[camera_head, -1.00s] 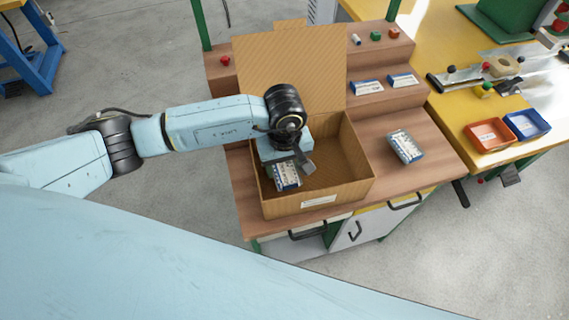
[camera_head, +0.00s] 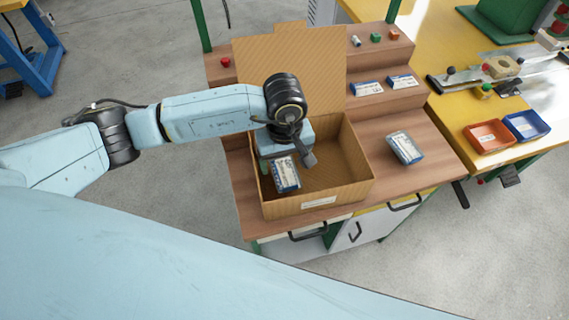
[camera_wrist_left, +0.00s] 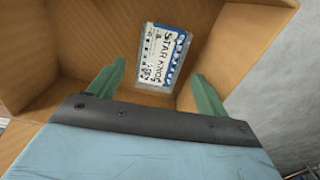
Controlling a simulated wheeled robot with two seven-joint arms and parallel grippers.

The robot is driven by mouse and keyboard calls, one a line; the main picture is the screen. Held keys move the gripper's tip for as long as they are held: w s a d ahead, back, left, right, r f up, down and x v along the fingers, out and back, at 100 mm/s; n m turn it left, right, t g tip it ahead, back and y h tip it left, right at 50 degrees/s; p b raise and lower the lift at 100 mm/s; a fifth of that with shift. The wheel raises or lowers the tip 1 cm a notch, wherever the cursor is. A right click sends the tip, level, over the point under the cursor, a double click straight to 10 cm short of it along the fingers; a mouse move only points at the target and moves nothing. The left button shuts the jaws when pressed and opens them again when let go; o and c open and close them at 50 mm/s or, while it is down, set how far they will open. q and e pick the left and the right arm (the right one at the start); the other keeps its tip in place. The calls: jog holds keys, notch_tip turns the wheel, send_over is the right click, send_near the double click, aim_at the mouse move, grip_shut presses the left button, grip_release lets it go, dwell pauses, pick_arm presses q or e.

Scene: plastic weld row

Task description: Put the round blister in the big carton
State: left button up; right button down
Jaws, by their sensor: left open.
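The big carton (camera_head: 340,192) stands open on the wooden bench, with its back flap raised. A blister pack (camera_head: 286,174) with a white and blue card is inside it, near the left front corner. In the left wrist view its card (camera_wrist_left: 164,57) reads "STAR KNOB", and a clear bubble shows along one edge. I take this for the round blister, though its shape is hard to make out. My left gripper (camera_head: 287,160) is inside the carton over the pack. In the left wrist view its green fingers (camera_wrist_left: 159,75) are spread apart, with the pack beyond their tips, apparently free.
Another blister pack (camera_head: 405,148) lies on the bench right of the carton. Two more packs (camera_head: 367,88) (camera_head: 402,82) are on the step behind. Orange (camera_head: 489,137) and blue (camera_head: 527,125) trays sit on the yellow table. The carton's right half is empty.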

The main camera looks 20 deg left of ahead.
pick_arm(q)
notch_tip(320, 180, up, 9)
dwell(0.3)
